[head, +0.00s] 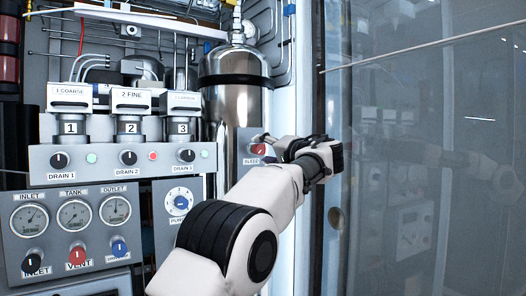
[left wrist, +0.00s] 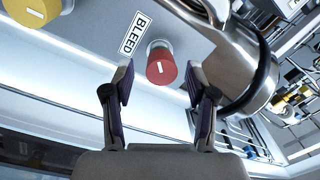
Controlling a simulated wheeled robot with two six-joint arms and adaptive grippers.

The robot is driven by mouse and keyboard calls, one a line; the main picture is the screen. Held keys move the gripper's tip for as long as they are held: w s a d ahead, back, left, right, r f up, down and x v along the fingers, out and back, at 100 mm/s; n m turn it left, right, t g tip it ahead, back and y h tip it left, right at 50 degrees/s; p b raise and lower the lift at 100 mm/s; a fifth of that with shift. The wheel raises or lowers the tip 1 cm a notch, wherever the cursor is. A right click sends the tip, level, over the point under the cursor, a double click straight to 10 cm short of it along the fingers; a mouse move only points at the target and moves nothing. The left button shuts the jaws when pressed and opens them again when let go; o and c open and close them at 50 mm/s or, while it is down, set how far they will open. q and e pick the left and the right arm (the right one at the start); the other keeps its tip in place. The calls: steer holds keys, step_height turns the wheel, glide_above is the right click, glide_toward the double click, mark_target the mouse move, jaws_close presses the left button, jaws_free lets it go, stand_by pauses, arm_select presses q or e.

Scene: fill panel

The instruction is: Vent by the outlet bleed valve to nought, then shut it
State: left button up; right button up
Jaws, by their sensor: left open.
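The bleed valve is a red knob (left wrist: 161,68) with a white index mark, beside a BLEED label (left wrist: 132,32) in the left wrist view. In the head view the red knob (head: 258,149) shows at the panel's right edge, partly covered by my gripper. My left gripper (left wrist: 158,82) is open, its two fingers either side of the knob in the picture; I cannot tell whether they touch it. The gripper (head: 275,150) reaches the knob from the right in the head view. The OUTLET gauge (head: 115,210) is at lower left; its needle is too small to read surely.
INLET (head: 29,220) and TANK (head: 74,215) gauges stand beside it, above black, red and blue knobs. A PURGE dial (head: 179,202) sits right of them. A steel cylinder (head: 235,90) rises behind the bleed knob. A glass door (head: 420,150) fills the right. A yellow knob (left wrist: 33,9) is close by.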

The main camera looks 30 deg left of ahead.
arm_select(q)
steer(key=v, duration=1.1)
steer(key=shift+d, duration=0.15)
stand_by(6.8)
